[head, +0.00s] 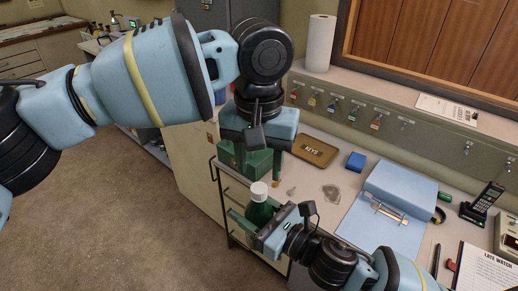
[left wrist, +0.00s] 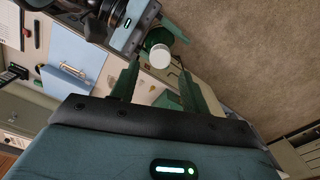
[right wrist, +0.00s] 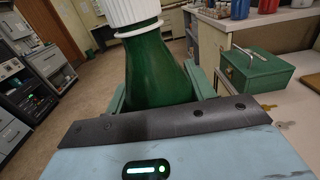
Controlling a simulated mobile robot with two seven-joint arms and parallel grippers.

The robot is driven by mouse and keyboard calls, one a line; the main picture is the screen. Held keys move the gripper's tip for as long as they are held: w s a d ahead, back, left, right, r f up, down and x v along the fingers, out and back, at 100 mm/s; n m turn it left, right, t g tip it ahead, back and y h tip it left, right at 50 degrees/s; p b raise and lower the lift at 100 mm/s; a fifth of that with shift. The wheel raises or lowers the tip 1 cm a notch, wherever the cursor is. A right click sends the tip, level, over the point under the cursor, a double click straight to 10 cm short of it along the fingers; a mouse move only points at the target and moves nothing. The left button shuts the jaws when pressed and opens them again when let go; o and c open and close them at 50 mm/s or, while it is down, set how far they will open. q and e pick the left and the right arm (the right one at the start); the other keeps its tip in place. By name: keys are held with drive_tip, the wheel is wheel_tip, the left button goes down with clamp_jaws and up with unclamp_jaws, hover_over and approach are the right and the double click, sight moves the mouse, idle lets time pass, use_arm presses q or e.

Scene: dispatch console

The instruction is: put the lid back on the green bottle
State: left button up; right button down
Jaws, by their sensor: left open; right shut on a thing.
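The green bottle (head: 261,214) is held near the front left edge of the counter, and its white lid (head: 258,190) sits on its top. In the right wrist view the ribbed lid (right wrist: 133,10) rests over the neck of the bottle (right wrist: 155,70), with no gap that I can see. My right gripper (head: 250,222) is shut on the bottle's body. My left gripper (head: 258,168) is open and empty, pointing down above and behind the bottle. In the left wrist view the lid (left wrist: 160,57) lies just beyond its fingertips (left wrist: 158,72), apart from them.
A green metal box (right wrist: 255,72) stands on the counter behind the bottle. A tray marked KEYS (head: 314,151), a blue block (head: 356,161) and a blue mat (head: 375,226) lie to the right. A paper towel roll (head: 319,43) stands on the ledge. Open floor (head: 120,230) lies left.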

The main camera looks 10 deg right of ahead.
sight(259, 188)
use_arm(q)
drive_tip(key=shift+f, duration=2.55)
clamp_jaws()
drive_tip(key=m, duration=1.1)
drive_tip(key=shift+m, duration=0.3)
drive_tip(key=shift+o, duration=0.7)
unclamp_jaws()
wheel_tip(259, 188, up, 12)
